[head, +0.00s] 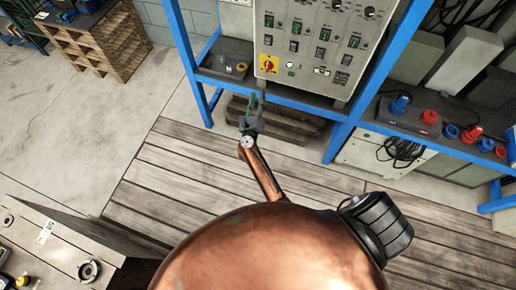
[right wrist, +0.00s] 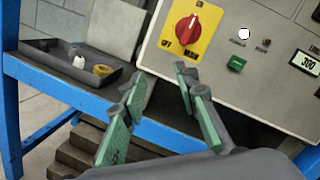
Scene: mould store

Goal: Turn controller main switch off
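The controller (head: 310,45) is a pale panel on the blue rack. Its main switch (head: 269,65), a red rotary knob on a yellow plate, is at the panel's lower left. In the right wrist view the main switch (right wrist: 187,31) is near the top, with "OFF" and "MAIN" printed on the plate; its handle slants up to the right. My right gripper (head: 254,102) is just below the panel's lower left edge. In the right wrist view my right gripper (right wrist: 160,80) is open, with nothing between its green-padded fingers, below and apart from the knob. My left gripper is not in view.
A dark tray (right wrist: 60,62) with small parts sits left of the panel on the blue rack (head: 200,70). A green rocker (right wrist: 236,64) and a display (right wrist: 307,64) are right of the switch. Blue and red connectors (head: 430,117) lie on the right shelf.

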